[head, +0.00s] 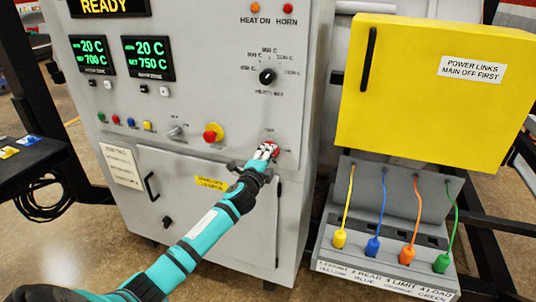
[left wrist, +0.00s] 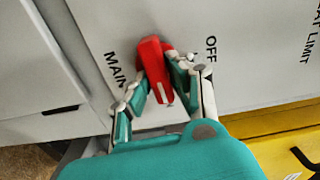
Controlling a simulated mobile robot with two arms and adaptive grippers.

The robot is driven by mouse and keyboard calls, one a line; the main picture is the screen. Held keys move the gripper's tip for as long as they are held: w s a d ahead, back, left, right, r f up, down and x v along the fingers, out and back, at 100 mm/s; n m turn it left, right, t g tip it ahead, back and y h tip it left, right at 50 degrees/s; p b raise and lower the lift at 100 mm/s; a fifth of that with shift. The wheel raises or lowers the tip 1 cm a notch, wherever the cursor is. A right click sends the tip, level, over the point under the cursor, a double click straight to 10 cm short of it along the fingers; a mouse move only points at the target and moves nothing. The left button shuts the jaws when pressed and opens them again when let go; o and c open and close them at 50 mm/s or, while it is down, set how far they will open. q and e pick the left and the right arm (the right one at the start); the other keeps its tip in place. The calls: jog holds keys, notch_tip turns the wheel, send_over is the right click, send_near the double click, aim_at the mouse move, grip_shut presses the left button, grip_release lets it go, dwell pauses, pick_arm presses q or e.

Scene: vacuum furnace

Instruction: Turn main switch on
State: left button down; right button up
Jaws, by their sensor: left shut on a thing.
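The main switch is a red rotary handle (left wrist: 153,62) on the grey furnace cabinet front. In the left wrist view it lies between the lettering MAIN on its left and OFF on its right. My left gripper (left wrist: 158,88) is shut on the handle, with one finger on each side. In the head view my left gripper (head: 266,152) is at the panel's lower right, and only a little red of the main switch (head: 276,150) shows beside the fingers. My right gripper is not in view.
A red knob on a yellow base (head: 213,133) is left of the main switch. The heat limit dial (head: 267,76) is above it. A yellow POWER LINKS cover (head: 430,95) and a box with several coloured plugs (head: 335,225) stand to the right. READY shows on the display (head: 108,7).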

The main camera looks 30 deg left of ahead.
pick_arm(q)
jog(key=shift+f+m, duration=0.1)
jog(key=shift+m, duration=0.4)
jog(key=c, duration=1.2)
grip_release()
jog(key=v, duration=1.2)
jog(key=shift+d, duration=0.1)
